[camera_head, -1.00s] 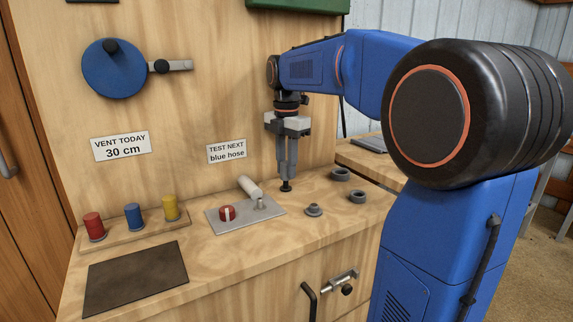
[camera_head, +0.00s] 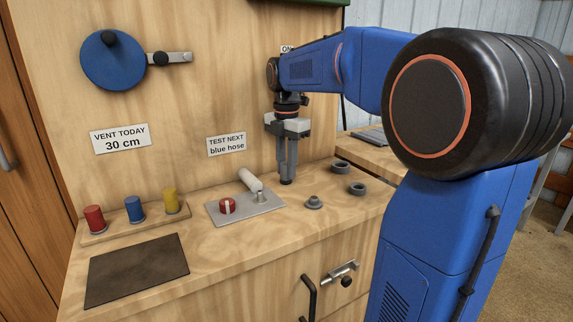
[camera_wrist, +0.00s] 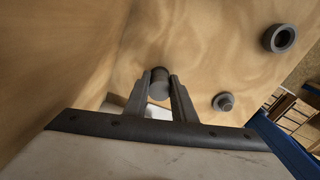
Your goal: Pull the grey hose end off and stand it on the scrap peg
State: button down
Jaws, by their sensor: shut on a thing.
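My gripper (camera_head: 287,174) points straight down over the bench, to the right of the metal plate. Its fingers are shut on a small dark grey cylinder, the grey hose end (camera_wrist: 160,88), which shows between the fingertips in the wrist view. In the head view only its dark foot (camera_head: 286,182) shows below the fingers, at bench level. I cannot tell whether it is fixed there. A grey flanged stub (camera_head: 314,203) stands on the bench to the right and nearer; it also shows in the wrist view (camera_wrist: 223,102). I cannot tell whether this is the scrap peg.
The metal plate (camera_head: 233,216) carries a red knob (camera_head: 227,206), a pale cylinder (camera_head: 250,180) and a small metal post (camera_head: 261,197). Red, blue and yellow pieces (camera_head: 134,210) stand at left behind a dark mat (camera_head: 136,270).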

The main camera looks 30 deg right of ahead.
jog(key=shift+f, duration=0.25)
jog(key=c, duration=1.4)
grip_release()
notch_tip(320, 180, up, 12)
